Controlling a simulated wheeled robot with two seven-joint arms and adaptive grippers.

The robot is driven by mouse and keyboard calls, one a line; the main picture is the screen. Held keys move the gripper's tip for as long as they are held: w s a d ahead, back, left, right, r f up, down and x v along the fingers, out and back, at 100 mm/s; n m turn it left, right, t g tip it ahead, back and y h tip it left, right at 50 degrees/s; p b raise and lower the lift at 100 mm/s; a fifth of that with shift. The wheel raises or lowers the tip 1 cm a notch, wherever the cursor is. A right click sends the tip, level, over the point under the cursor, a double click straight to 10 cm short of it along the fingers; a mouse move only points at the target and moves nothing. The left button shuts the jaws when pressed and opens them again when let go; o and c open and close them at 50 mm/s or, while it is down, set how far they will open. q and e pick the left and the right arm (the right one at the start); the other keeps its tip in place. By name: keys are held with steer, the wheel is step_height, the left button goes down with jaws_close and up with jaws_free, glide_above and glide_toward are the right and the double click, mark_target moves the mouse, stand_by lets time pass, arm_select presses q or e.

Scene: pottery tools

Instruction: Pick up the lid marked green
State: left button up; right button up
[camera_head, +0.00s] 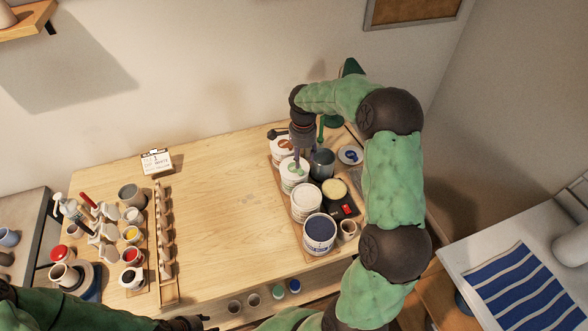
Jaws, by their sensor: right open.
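The lid marked green (294,169) is white with green blotches and sits on a white tub in the tray on the right half of the table. My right gripper (299,158) points down just above this lid. Its jaws are open, with no object visible between them; whether the fingertips touch the lid is too small to tell. The gripper partly covers the lid and the brown-marked tub (281,146) behind it. My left gripper (198,322) shows only in part at the bottom edge, away from the tubs; its jaws are unclear.
In front of the green-marked tub stand a pale-topped tub (306,196) and a dark-blue-topped tub (320,229). A dark grey cup (323,163) stands close on the right. Several mugs and a wooden rack (166,245) fill the table's left side. The table's middle is clear.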

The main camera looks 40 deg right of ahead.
mark_target(301, 171)
steer(key=shift+w+f+p, duration=0.2)
steer(key=shift+f+p, duration=0.15)
steer(key=shift+f, duration=3.55)
jaws_close()
